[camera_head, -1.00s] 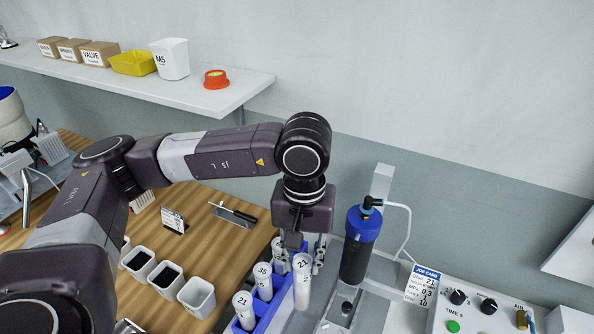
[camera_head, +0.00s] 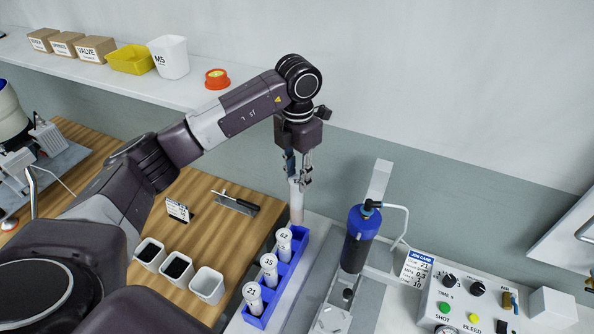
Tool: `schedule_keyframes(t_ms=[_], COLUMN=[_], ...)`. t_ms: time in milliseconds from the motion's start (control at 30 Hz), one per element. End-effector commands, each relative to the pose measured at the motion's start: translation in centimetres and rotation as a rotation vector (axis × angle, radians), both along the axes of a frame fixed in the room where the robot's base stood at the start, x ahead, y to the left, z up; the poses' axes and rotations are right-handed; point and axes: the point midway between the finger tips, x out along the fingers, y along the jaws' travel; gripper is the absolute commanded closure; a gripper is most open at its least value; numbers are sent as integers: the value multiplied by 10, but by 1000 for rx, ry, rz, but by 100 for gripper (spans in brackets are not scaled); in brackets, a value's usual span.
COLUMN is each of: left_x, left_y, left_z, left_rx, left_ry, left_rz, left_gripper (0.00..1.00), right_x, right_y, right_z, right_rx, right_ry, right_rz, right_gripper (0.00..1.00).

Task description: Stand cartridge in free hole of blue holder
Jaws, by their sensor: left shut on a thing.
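My left gripper (camera_head: 299,172) is shut on a white cartridge (camera_head: 297,202), which hangs upright below the fingers. The cartridge's lower end shows just behind the far end of the blue holder (camera_head: 290,272); I cannot tell how high above it the end is. Three white cartridges stand in the blue holder: one marked 21 (camera_head: 253,298) at the near end, one marked 35 (camera_head: 269,270) in the middle, and one apparently marked 42 (camera_head: 284,242) towards the far end. I cannot make out the free hole clearly. My right gripper is not in view.
A blue-capped dispenser cylinder (camera_head: 360,240) stands right of the holder, with a job card (camera_head: 416,265) and control box (camera_head: 470,300) beyond. White cups (camera_head: 208,285) stand on the wooden table to the left. A wall shelf (camera_head: 190,95) runs behind.

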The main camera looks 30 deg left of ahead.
Motion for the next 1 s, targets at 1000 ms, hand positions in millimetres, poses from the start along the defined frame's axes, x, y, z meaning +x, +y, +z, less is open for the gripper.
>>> schedule_keyframes(t_ms=[1000], left_x=[1], left_y=[2], left_z=[-53], left_rx=[0], left_ry=[-1], left_rz=[47], left_gripper=[100], right_x=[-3], right_y=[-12], right_z=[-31], right_rx=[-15], right_ry=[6], right_rz=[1], right_gripper=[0])
